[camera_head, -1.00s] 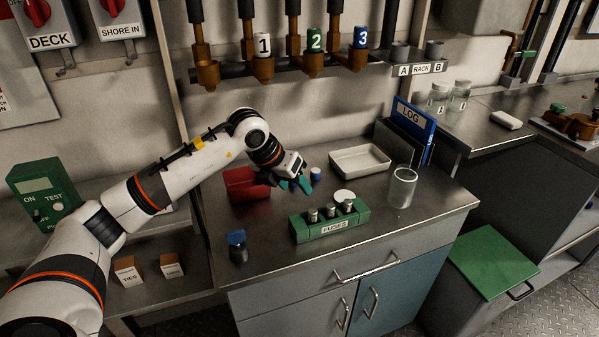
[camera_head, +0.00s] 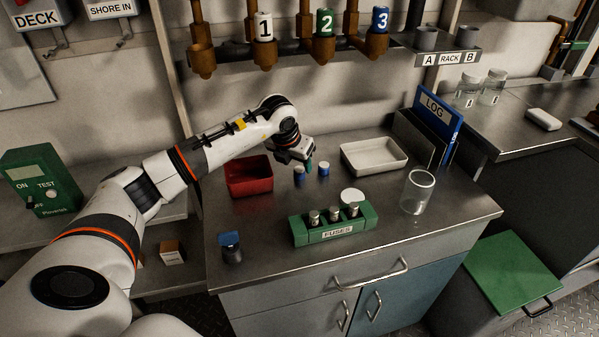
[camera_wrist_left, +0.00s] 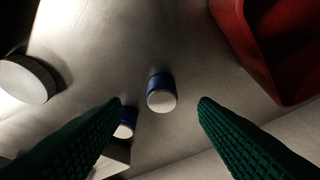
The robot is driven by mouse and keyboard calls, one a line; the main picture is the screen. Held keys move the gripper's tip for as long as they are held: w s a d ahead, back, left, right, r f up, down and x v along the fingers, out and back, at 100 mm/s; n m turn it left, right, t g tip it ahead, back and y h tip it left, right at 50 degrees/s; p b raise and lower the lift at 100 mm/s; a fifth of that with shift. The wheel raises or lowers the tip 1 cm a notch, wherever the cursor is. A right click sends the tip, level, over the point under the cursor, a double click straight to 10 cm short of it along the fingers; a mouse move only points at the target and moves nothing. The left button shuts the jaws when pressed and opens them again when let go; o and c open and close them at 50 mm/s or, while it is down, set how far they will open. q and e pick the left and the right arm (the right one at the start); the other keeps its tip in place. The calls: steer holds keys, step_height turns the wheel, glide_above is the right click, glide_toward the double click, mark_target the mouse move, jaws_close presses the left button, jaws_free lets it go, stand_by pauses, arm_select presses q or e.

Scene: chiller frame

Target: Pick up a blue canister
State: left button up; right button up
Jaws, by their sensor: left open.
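Two small blue canisters with pale ends stand on the steel counter (camera_head: 270,215): a left one (camera_head: 299,174) and a right one (camera_head: 323,169). My left gripper (camera_head: 308,167) is open and empty, with its green fingers close to both. In the left wrist view, one blue canister (camera_wrist_left: 161,92) shows in the gap between the fingertips, apart from both. The other blue canister (camera_wrist_left: 125,122) is partly hidden behind the left-hand finger. How far the fingers are above the counter is hard to tell. My right gripper is not in view.
A red bin (camera_head: 232,182) stands left of the canisters and a white tray (camera_head: 374,170) to their right. A green fuse holder (camera_head: 300,235), a white disc (camera_head: 352,195) and a glass (camera_head: 417,192) are nearer. A blue-capped jar (camera_head: 231,247) stands front left.

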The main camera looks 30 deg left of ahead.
mark_target(299, 169)
arm_select(q)
steer(key=x, duration=0.3)
steer(key=shift+w+a+f, duration=0.15)
steer(key=shift+f, duration=0.3)
steer(key=shift+c, duration=0.8)
steer(key=c, duration=0.9)
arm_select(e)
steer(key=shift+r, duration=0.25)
